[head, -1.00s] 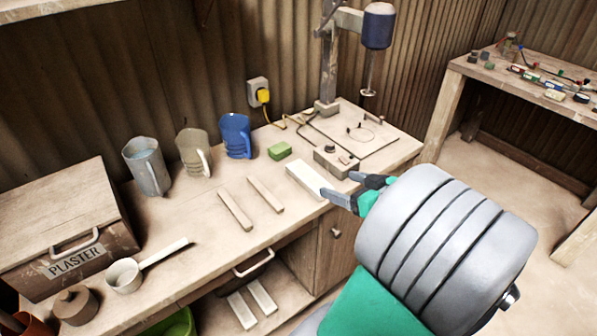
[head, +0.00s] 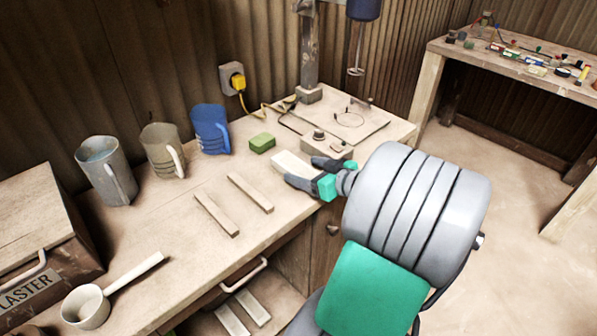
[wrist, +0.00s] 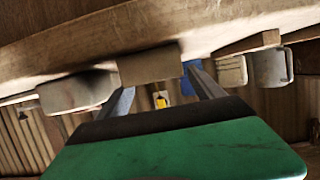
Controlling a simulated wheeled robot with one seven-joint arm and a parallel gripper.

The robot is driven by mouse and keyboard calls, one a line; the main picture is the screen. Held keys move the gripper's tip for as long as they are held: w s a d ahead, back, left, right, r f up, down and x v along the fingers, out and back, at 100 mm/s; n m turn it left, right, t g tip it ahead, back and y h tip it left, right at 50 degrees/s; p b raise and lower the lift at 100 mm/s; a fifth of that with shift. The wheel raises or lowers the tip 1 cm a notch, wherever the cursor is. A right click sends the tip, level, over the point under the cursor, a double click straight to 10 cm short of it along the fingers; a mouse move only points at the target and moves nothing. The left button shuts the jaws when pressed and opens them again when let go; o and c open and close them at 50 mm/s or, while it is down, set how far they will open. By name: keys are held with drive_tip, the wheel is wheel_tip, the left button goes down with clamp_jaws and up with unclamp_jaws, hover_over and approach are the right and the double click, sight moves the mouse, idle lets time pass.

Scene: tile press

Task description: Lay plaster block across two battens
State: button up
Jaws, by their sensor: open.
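The pale plaster block (head: 293,165) lies flat on the bench, right of the battens. The left batten (head: 216,214) and right batten (head: 251,193) lie roughly parallel with a gap between them, with nothing on top. My gripper (head: 300,171) is open at the block's near end, with its fingers towards either side of it. In the wrist view, the block (wrist: 151,65) shows ahead between the open fingers (wrist: 163,92). I cannot tell whether the fingers touch it.
A green sponge-like block (head: 262,143) and a blue jug (head: 211,130) stand behind the battens. A small control box (head: 325,146) sits close beyond my gripper, before the mixer stand (head: 308,94). A long-handled scoop (head: 87,306) lies front left. Bench around the battens is clear.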

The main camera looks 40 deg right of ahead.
drive_tip(key=shift+x, duration=0.8)
clamp_jaws()
